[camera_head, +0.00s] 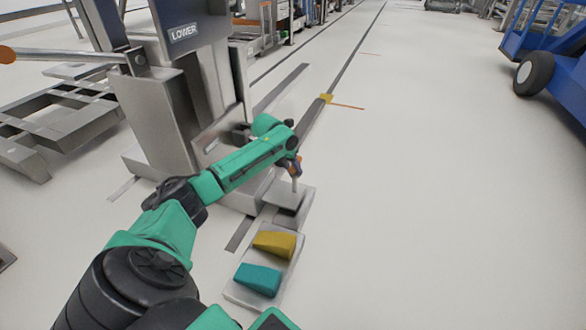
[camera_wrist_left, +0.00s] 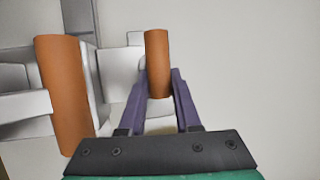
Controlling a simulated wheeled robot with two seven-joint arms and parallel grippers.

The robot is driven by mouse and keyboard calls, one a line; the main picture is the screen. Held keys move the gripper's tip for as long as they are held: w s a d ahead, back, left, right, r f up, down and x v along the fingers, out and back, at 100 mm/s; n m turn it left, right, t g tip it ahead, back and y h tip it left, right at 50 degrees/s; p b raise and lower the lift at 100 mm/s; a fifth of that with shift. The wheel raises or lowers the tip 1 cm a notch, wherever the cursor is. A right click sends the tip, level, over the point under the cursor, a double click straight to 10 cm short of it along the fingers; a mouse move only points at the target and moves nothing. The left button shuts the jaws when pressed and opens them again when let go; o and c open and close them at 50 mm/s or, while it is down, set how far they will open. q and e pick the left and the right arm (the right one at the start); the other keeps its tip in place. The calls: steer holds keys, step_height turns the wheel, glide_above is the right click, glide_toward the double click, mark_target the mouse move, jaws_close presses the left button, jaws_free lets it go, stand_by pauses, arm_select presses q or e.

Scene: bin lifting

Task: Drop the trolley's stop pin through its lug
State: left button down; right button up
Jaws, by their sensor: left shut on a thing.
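My left gripper (camera_head: 292,162) is shut on the stop pin (camera_head: 296,172), by its orange grip. In the left wrist view the orange grip (camera_wrist_left: 157,55) stands between the purple fingers of the left gripper (camera_wrist_left: 158,82). In the head view the pin's thin grey shank points down over a low grey block (camera_head: 303,198) beside the steel machine. I cannot tell whether the shank's tip touches the block. The lug cannot be made out clearly. My right gripper is not in view.
A steel machine (camera_head: 160,115) marked LOWER stands at left, with an orange-handled lever (camera_head: 60,55). Yellow (camera_head: 274,243) and teal (camera_head: 257,279) wedges lie on a pale plate in front. A second orange cylinder (camera_wrist_left: 64,95) shows in the wrist view.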

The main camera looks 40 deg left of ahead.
mark_target(293, 178)
arm_select(q)
steer(key=shift+f, duration=0.2)
steer(key=shift+f+b, duration=0.4)
steer(key=shift+f, duration=0.7)
steer(key=shift+f+b, duration=0.4)
steer(key=shift+f, duration=0.6)
steer(key=shift+f, duration=0.6)
steer(key=shift+f+b, duration=0.15)
steer(key=shift+b, duration=0.25)
